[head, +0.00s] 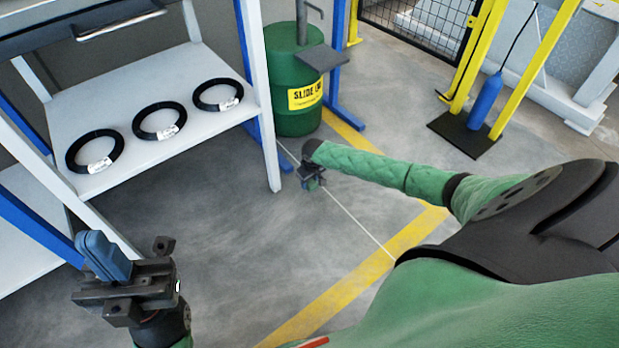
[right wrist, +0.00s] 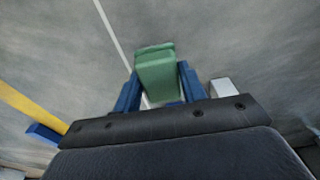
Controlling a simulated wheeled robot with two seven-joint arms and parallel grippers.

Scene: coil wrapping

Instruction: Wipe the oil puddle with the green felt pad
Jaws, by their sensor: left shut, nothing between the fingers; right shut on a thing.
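The green felt pad (right wrist: 157,75) is held between the blue fingers of my right gripper (right wrist: 159,88) in the right wrist view, above grey floor. In the head view my right gripper (head: 312,182) is small, low over the floor at the end of my outstretched right arm; the pad is too small there to make out surely. My left gripper (head: 105,256) is at the lower left of the head view, its blue fingers together and empty. I cannot clearly make out an oil puddle; the floor has only vague darker patches.
A white shelf (head: 190,135) with three black coils (head: 160,121) stands at the left. A green drum (head: 293,75) is behind my right gripper. A blue bottle (head: 485,103) stands on a dark mat near yellow posts. Open floor (head: 270,250) lies in the middle.

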